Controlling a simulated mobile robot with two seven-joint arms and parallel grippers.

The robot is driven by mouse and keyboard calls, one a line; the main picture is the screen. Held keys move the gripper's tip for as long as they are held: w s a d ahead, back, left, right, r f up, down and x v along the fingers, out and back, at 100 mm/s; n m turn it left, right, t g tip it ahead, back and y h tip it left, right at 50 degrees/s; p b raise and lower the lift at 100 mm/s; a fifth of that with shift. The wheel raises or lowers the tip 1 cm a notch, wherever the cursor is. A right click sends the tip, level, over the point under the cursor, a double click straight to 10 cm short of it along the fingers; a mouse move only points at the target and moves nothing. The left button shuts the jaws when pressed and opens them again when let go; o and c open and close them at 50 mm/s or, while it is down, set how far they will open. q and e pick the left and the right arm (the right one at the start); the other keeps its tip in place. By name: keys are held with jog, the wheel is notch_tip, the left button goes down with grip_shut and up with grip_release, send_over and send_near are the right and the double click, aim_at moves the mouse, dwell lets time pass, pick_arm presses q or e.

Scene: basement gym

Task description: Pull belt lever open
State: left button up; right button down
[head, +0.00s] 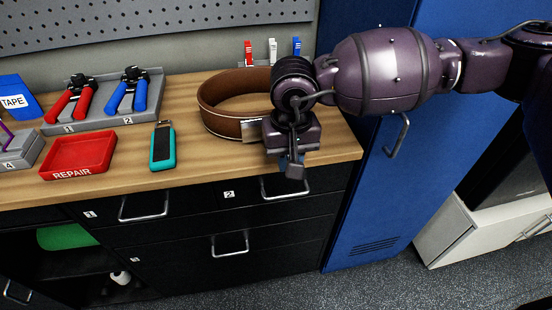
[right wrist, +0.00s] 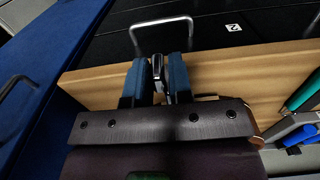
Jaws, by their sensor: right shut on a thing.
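The brown leather belt (head: 222,121) stands on its edge as a loop on the wooden bench. A silver metal part of its buckle (head: 253,128) shows at the front of the loop, just left of my right gripper (head: 291,168). In the right wrist view my right gripper (right wrist: 157,72) has its blue fingers closed on a narrow metal piece, the belt lever (right wrist: 157,64). In the head view the gripper and wrist hide the lever and the belt's right side. My left gripper is in neither view.
The bench (head: 205,175) also holds a red REPAIR tray (head: 78,153), a teal-handled tool (head: 162,147), and red (head: 70,103) and blue (head: 126,93) pliers on a grey holder. Drawer handles (head: 285,188) project below the front edge. A blue locker (head: 365,215) stands right.

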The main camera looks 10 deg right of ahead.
jog(key=shift+w+d+n, duration=0.15)
jog(key=shift+d+n, duration=0.05)
jog(key=shift+d, duration=0.35)
jog(key=shift+w+d+n, duration=0.15)
jog(key=shift+d+n, duration=0.05)
jog(key=shift+d, duration=0.3)
jog(key=shift+r, duration=0.1)
dwell(0.7)
jog(key=c, duration=1.1)
grip_release()
